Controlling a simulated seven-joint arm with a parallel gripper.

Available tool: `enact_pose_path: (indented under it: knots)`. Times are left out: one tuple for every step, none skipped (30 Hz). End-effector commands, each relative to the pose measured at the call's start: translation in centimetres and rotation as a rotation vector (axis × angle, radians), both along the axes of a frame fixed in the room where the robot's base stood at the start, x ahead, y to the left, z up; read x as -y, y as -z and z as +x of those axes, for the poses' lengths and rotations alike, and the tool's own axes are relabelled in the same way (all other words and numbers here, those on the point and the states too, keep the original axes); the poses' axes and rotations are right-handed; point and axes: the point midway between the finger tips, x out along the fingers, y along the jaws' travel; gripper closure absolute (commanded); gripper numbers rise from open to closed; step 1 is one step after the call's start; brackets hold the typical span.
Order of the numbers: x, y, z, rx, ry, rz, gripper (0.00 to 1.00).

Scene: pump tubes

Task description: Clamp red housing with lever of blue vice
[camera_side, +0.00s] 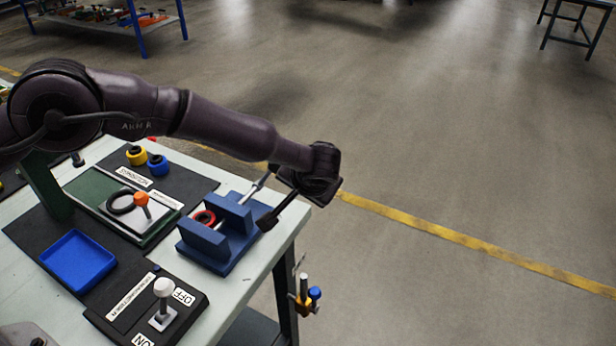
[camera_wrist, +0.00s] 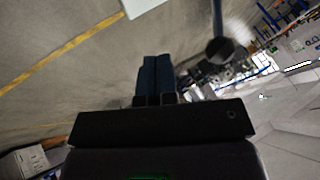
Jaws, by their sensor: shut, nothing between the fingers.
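The blue vice (camera_side: 214,258) stands at the right corner of the table in the side view. The red housing (camera_side: 205,217), a ring shape, sits between its jaws; whether it touches both jaws cannot be told. A grey rod (camera_side: 258,187), seemingly the vice's lever, slants up from the vice towards my wrist. My gripper (camera_side: 267,221) reaches down-left from the wrist beside the vice's right side. In the wrist view my gripper (camera_wrist: 154,60) has its two fingers together with nothing between them. A rod with a dark round end (camera_wrist: 220,50) shows to their right, apart from them in the picture.
A blue tray (camera_side: 78,262) and a switch box (camera_side: 190,318) lie in front. Yellow (camera_side: 137,156) and blue (camera_side: 158,165) parts stand behind. The table ends just right of the vice.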

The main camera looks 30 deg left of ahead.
Motion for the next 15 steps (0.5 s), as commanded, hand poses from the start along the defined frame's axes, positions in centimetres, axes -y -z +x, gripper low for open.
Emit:
enact_pose_path:
  knots:
    - [-1.0,-0.5,0.2,0.002,-0.004,-0.001,1.00]
    - [-1.5,-0.6,0.2,0.001,-0.003,-0.001,1.00]
    - [-2.0,-0.7,0.3,0.001,-0.003,-0.001,1.00]
    - [-2.4,-0.8,0.3,0.001,-0.003,-0.001,1.00]
    - [-2.7,-0.8,0.4,0.001,-0.003,-0.001,1.00]
    - [-2.9,-0.9,0.4,0.002,-0.002,-0.001,1.00]
    - [-3.2,-1.0,0.4,0.002,-0.001,-0.002,1.00]
    - [-3.3,-1.0,0.5,0.002,-0.001,-0.002,1.00]
    - [-3.5,-1.0,0.5,0.002,-0.001,-0.002,1.00]
    - [-3.6,-1.0,0.5,0.002,-0.001,-0.002,1.00]
    - [-3.7,-1.1,0.5,0.002,-0.001,-0.002,1.00]
    - [-3.7,-1.0,0.5,0.002,-0.001,-0.002,1.00]
    - [-3.7,-1.1,0.5,0.002,-0.001,-0.002,1.00]
    - [-3.7,-1.1,0.5,0.002,-0.001,-0.002,1.00]
    - [-3.7,-1.1,0.5,0.002,-0.001,-0.002,1.00]
